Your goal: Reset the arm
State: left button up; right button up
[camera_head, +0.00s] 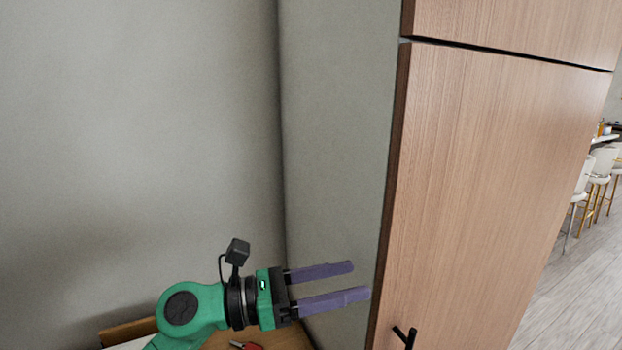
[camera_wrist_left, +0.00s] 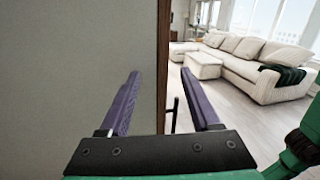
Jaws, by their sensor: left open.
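My left gripper (camera_head: 360,280) reaches in from the bottom left of the head view, pointing right. Its two purple fingers are apart with nothing between them. In the head view its fingertips overlap the grey side of a tall wooden cabinet (camera_head: 490,150); I cannot tell whether they touch it. The left wrist view also shows the gripper (camera_wrist_left: 165,85), with its open fingers on either side of a grey panel edge. My right gripper is in neither view.
A black handle (camera_head: 405,337) sits low on the cabinet door. A small red object (camera_head: 246,345) lies on a wooden surface below my left wrist. Bar stools (camera_head: 597,180) stand far right. The wrist view shows a pale sofa (camera_wrist_left: 255,70) and open floor.

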pick_arm(q)
jog(key=w+a+r+n+t+y, duration=0.25)
jog(key=a+n+t, duration=0.35)
jog(key=n, duration=0.4)
jog(key=w+a+r+n+t+y, duration=0.15)
jog(key=w+a+n+t, duration=0.25)
jog(key=n+t, duration=0.5)
jog(key=w+a+f+n+g+y, duration=0.2)
jog(key=a+f+n+g+y, duration=0.1)
jog(key=a+f+n+y, duration=1.55)
jog(key=s+d+f+n+g+h, duration=0.1)
jog(key=s+f+n+g+h, duration=0.4)
jog(key=s+f+n+g, duration=1.15)
jog(key=s+f+m+t+b, duration=0.1)
jog(key=s+f+m+b, duration=0.2)
jog(key=f, duration=1.3)
jog(key=s+f+m+t+b, duration=0.25)
jog(key=s+f, duration=0.25)
jog(key=f, duration=1.2)
jog(key=s+a+f+g+b, duration=0.2)
jog(key=s+f, duration=1.3)
jog(key=shift+s+a+f+m+y, duration=0.15)
jog(key=shift+s+a+m+y, duration=0.1)
jog(key=shift+a+m+y, duration=0.1)
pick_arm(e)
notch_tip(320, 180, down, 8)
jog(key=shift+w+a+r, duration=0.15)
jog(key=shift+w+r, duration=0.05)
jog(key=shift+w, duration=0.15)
